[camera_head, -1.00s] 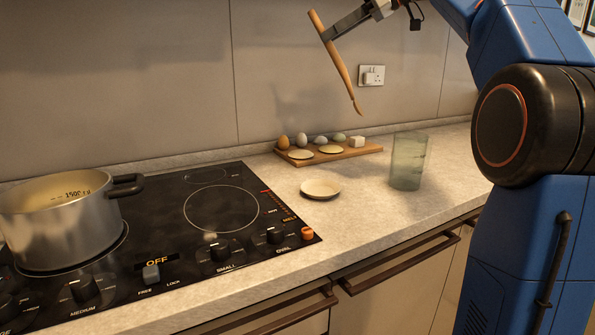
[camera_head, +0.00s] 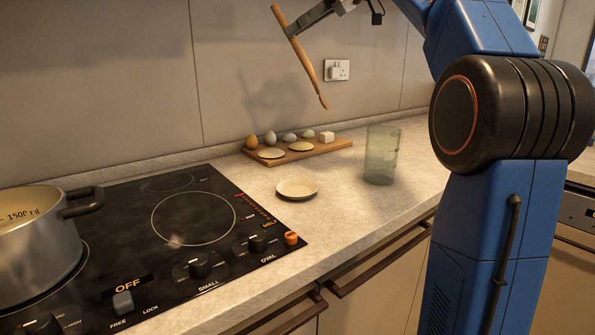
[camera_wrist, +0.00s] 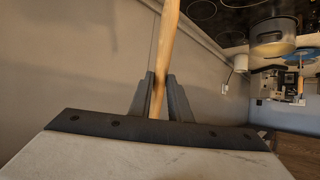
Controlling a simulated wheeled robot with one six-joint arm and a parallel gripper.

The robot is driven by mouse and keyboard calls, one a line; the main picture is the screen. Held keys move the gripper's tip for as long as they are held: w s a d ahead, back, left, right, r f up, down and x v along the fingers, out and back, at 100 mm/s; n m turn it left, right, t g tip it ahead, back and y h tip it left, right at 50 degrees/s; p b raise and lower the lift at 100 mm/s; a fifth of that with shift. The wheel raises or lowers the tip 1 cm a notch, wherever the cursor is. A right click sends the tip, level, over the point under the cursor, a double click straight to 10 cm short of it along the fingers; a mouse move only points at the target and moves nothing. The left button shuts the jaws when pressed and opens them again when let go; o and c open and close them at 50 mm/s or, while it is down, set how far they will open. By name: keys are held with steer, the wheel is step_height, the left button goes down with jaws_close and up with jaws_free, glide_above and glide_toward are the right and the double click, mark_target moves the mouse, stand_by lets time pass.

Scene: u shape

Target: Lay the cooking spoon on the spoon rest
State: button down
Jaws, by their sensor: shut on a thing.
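The wooden cooking spoon (camera_head: 308,65) hangs tilted in the air above the counter, its lower end pointing down and right. My gripper (camera_head: 291,30) is shut on its upper part. In the wrist view the spoon (camera_wrist: 168,35) passes between the two dark fingers of my gripper (camera_wrist: 162,82). A small round cream dish (camera_head: 297,189), which looks like the spoon rest, lies on the counter right of the cooktop. It is empty and well below the spoon, apart from it.
A wooden board (camera_head: 318,151) with eggs, a white cube and two flat discs lies near the wall. A greenish glass (camera_head: 381,157) stands right of the dish. A pot (camera_head: 35,245) stands on the black cooktop (camera_head: 150,235). Counter around the dish is clear.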

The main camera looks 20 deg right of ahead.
mark_target(307, 59)
steer(key=f+m+h, duration=0.1)
steer(key=f, duration=0.1)
steer(key=d+f+m+h, duration=0.1)
steer(key=f+m+h, duration=0.1)
steer(key=f, duration=0.1)
steer(key=d+f+m+t+h, duration=0.1)
steer(key=f+h, duration=0.1)
steer(key=shift+s+d+f+m, duration=0.2)
steer(key=shift+f+m, duration=0.15)
steer(key=shift+m, duration=0.05)
steer(key=s+d+f+m+g+h, duration=0.35)
steer(key=d+f+m, duration=0.3)
steer(key=m, duration=0.35)
steer(key=s+d+f+m+g+h, duration=0.25)
steer(key=d+f+m+g, duration=0.2)
steer(key=f+m, duration=0.5)
steer(key=shift+m+y, duration=0.4)
steer(key=shift+m, duration=0.15)
steer(key=shift+d+f, duration=0.2)
steer(key=shift+f, duration=4.35)
